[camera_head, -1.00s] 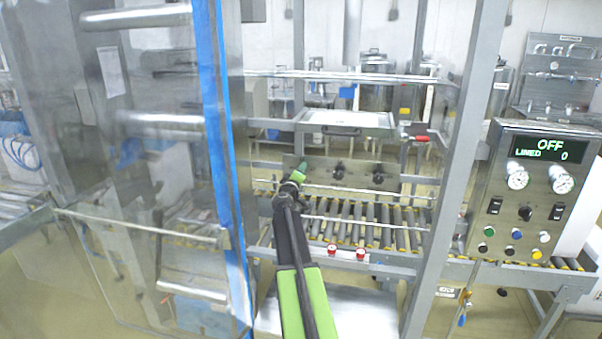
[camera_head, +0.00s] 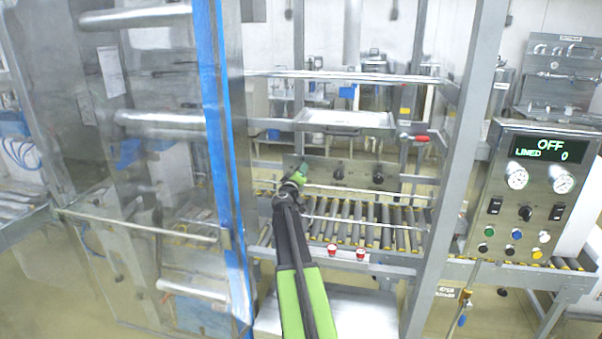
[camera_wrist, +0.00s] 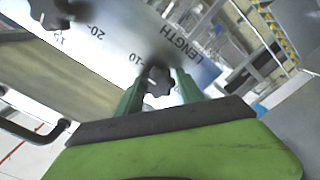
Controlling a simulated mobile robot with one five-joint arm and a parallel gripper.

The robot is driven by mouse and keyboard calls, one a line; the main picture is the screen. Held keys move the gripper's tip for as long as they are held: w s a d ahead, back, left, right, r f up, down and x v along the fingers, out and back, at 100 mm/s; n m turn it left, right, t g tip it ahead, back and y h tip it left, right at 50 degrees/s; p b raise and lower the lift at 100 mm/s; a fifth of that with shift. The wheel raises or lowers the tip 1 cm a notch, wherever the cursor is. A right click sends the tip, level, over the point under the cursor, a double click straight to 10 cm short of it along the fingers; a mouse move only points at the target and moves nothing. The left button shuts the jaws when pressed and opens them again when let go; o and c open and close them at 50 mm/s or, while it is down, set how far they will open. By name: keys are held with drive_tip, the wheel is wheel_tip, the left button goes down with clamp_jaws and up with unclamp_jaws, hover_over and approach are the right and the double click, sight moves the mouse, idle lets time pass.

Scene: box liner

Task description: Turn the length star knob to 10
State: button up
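In the wrist view a black star knob (camera_wrist: 159,81) sits between the two green fingertips of my gripper (camera_wrist: 162,84), on a pale panel (camera_wrist: 118,28) printed LENGTH. A mark reading 10 shows just left of this knob, and a 20 lies further left. The fingers stand on both sides of the knob, very close to it. I cannot tell whether they press on it. The knob's pointer cannot be made out. In the head view my gripper (camera_head: 299,176) is at the left end of the knob panel (camera_head: 357,181) and hides the knob there.
Two more dark knobs, a middle one (camera_head: 338,173) and a right one (camera_head: 377,178), are on the panel. A roller conveyor (camera_head: 385,226) and two red buttons lie below. A frame post (camera_head: 445,200) and a control box (camera_head: 533,190) reading OFF stand right.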

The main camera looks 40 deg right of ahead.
drive_tip(key=o, duration=0.3)
drive_tip(key=v, duration=1.7)
drive_tip(key=shift+a, duration=0.2)
